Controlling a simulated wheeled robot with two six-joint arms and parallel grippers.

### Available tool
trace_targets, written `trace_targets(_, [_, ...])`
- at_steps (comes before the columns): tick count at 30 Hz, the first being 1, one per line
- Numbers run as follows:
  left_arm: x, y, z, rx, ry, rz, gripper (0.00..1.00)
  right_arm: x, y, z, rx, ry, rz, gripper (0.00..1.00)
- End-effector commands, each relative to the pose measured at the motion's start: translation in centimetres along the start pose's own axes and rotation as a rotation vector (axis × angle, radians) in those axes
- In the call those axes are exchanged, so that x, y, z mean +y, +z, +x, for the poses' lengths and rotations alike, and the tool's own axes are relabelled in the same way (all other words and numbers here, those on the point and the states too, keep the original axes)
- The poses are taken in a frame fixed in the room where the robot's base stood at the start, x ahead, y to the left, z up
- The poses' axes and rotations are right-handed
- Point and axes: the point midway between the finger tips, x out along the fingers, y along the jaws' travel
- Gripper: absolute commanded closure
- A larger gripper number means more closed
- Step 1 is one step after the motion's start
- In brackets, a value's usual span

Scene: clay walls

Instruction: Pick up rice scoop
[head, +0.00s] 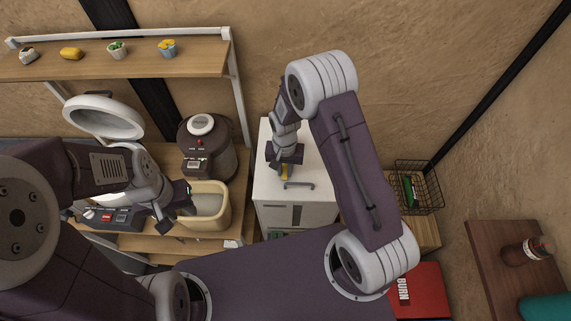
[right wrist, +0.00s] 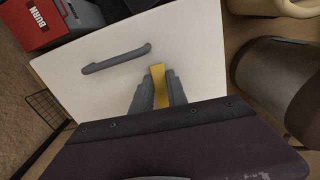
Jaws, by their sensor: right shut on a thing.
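A narrow yellow piece, which looks like part of the rice scoop (right wrist: 160,86), is between the two grey fingers of my right gripper (right wrist: 157,92). The gripper is shut on it, above the white cabinet top. The rest of the scoop is hidden by the fingers and the wrist.
The white cabinet (head: 265,188) has a grey bar handle (right wrist: 117,59). The beige tub (head: 207,207) and a dark cooker (head: 208,150) stand left of it. A wire basket (head: 418,188) and a red box (head: 420,288) are to the right. A shelf (head: 120,58) hangs at upper left.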

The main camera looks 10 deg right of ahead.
Motion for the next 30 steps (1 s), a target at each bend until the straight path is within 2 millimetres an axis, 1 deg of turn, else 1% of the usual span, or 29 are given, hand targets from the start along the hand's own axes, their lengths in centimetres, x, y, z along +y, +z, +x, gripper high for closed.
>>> trace_targets(2, [0.0, 0.1, 0.7, 0.0, 0.0, 0.0, 0.64, -0.1, -0.1, -0.6, 0.004, -0.002, 0.0, 1.0])
trace_targets(4, [0.0, 0.1, 1.3, 0.0, 0.0, 0.0, 0.64, -0.1, -0.1, -1.5, 0.005, -0.003, 0.0, 1.0])
trace_targets(7, [-0.1, 0.3, 2.5, 0.0, 0.0, 0.0, 0.64, -0.1, 0.0, -3.7, 0.007, -0.004, -0.001, 1.0])
trace_targets(9, [-0.1, 0.3, 3.0, -0.001, 0.0, 0.0, 0.64, -0.1, 1.9, -4.5, 0.004, -0.002, -0.004, 1.0])
trace_targets(15, [-0.1, 0.5, 4.5, 0.0, 0.0, 0.0, 0.64, -0.1, 6.6, -7.4, 0.005, -0.004, -0.006, 1.0])
trace_targets(18, [-0.1, 0.5, 5.0, 0.0, 0.0, 0.0, 0.64, -0.1, 8.8, -8.7, 0.004, -0.004, -0.005, 1.0])
trace_targets(21, [-0.1, 0.6, 5.3, 0.0, 0.0, 0.0, 0.64, -0.1, 10.3, -9.8, 0.003, -0.003, -0.003, 1.0])
trace_targets(25, [-0.1, 0.6, 5.5, 0.0, 0.0, 0.0, 0.64, 0.0, 11.4, -10.5, 0.001, 0.0, -0.001, 1.0])
trace_targets(30, [-0.1, 0.6, 5.5, 0.0, 0.0, 0.0, 0.64, 0.0, 11.7, -10.7, -0.004, 0.0, 0.001, 1.0])
